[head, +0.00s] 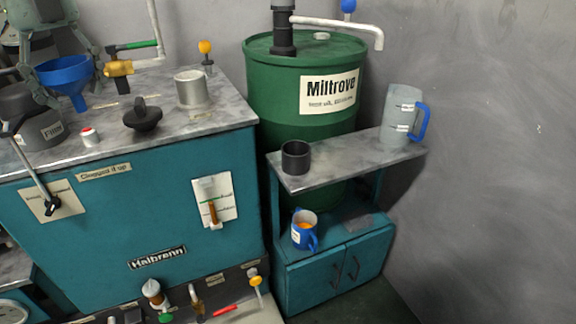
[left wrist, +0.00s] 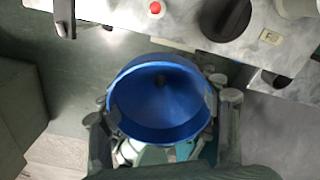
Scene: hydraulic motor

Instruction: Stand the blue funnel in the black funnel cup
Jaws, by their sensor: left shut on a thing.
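The blue funnel (head: 68,74) is at the upper left of the head view, spout down, in my left gripper (head: 62,85). In the left wrist view the funnel (left wrist: 158,100) shows its wide open mouth, with a finger on either side. The gripper is shut on it and holds it above the teal machine's top. The black funnel cup (head: 296,158) stands upright and apart from the funnel, on the grey shelf (head: 335,165) to the right. My right gripper does not show.
A green drum (head: 270,95) is behind the shelf. A clear jug (head: 400,115) stands right of the cup; a blue mug (head: 304,230) sits below.

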